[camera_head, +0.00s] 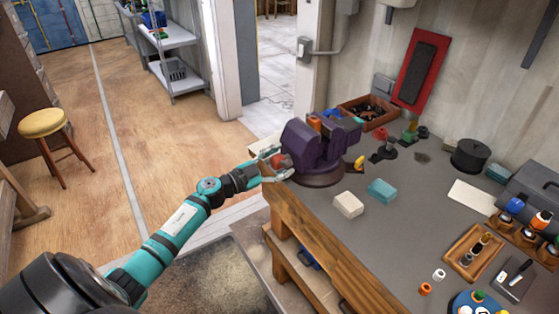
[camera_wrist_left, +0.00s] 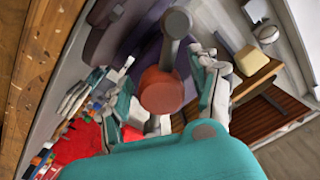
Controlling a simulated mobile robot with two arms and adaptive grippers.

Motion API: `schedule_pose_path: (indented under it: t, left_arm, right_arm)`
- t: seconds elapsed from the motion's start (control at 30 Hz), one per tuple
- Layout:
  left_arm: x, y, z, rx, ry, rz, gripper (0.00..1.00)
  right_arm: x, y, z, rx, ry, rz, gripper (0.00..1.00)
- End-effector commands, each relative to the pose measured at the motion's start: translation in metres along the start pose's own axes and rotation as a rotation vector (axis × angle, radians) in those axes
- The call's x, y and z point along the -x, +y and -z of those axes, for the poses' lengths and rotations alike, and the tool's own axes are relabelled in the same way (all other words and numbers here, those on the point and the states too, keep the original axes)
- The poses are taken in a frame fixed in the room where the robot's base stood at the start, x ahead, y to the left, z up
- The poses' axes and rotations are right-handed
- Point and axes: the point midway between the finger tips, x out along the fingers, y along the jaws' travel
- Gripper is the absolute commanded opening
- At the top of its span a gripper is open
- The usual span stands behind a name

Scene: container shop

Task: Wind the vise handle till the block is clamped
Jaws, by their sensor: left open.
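The purple vise (camera_head: 318,150) stands on its round base at the left corner of the grey bench top. An orange block (camera_head: 315,123) shows at the top, by the vise jaws; whether both jaws touch it I cannot tell. The vise handle is a grey crank arm (camera_wrist_left: 176,45) with an orange-red knob (camera_wrist_left: 161,90), seen close in the left wrist view. The knob also shows in the head view (camera_head: 278,160). My left gripper (camera_head: 272,163) is open, with a finger on each side of the knob and visible gaps. My right gripper is out of view.
A wooden beam (camera_head: 320,245) runs along the bench's front edge. A white block (camera_head: 348,204) and a teal block (camera_head: 381,191) lie right of the vise. A parts box (camera_head: 367,112) stands behind it. A yellow stool (camera_head: 42,123) is on the floor at left.

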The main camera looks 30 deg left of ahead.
Motion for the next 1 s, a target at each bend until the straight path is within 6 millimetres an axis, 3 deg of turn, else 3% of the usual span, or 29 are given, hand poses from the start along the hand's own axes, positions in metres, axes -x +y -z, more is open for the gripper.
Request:
schedule_pose_path:
  t: [0.27,0.7,1.0]
  left_arm:
    - [-0.0008,0.0003,0.0001,0.000,0.001,0.000,0.60]
    - [-0.0005,0.0004,0.0001,0.000,0.001,-0.001,0.05]
    - [-0.0004,0.0006,-0.0004,-0.043,0.002,0.000,0.05]
  right_arm:
    - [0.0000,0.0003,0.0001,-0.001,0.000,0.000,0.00]
    - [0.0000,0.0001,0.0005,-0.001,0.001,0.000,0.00]
    - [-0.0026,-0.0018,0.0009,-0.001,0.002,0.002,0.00]
